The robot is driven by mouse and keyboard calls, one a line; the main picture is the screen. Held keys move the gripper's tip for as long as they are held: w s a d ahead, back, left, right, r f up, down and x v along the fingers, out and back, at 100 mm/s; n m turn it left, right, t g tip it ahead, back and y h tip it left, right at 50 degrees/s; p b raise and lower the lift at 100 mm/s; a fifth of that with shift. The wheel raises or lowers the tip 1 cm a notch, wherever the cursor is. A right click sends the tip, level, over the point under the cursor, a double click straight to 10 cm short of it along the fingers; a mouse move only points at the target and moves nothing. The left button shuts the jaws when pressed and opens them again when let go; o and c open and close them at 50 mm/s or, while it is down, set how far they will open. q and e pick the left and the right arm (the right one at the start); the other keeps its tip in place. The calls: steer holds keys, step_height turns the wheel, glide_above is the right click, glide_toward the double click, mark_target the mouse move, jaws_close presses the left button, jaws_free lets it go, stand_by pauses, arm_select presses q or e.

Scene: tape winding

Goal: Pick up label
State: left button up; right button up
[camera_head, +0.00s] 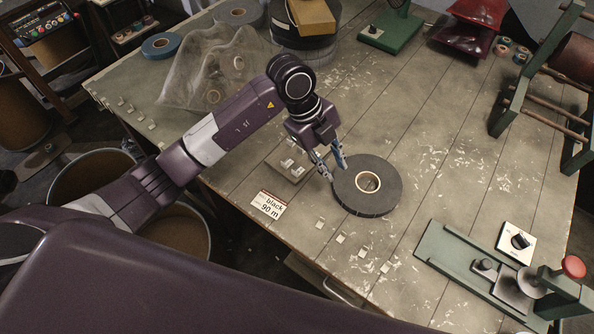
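A white label (269,204) with a red top strip and the words "black 90 m" lies on the worktable near its front edge. A black tape roll (367,186) with a pale core lies flat to its right. My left gripper (336,172) points down at the upper left edge of the roll, to the upper right of the label and apart from it. Its two fingers are spread with a gap between them. Whether they touch the roll I cannot tell. My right gripper is not in view.
A small grey plate with pale pieces (290,162) lies behind the label. Several small pale clips are scattered near the front edge. A mesh bag of rolls (215,75) stands at the back left. A green winder (500,275) is at the right. The middle right tabletop is mostly clear.

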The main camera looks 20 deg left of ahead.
mark_target(294, 171)
arm_select(q)
steer(key=a+y, duration=0.1)
steer(key=a, duration=0.2)
steer(key=w+a+n+y, duration=0.1)
steer(key=a+y, duration=0.1)
steer(key=a, duration=0.1)
steer(key=a+n+y, duration=0.1)
steer(key=a, duration=0.3)
steer(key=shift+w+f, duration=0.1)
steer(key=shift+w, duration=0.1)
step_height(294, 171, down, 6)
steer(key=shift+s+f+p, duration=0.1)
steer(key=shift+f+p, duration=0.05)
steer(key=shift+p, duration=1)
steer(key=shift+f, duration=0.55)
jaws_close()
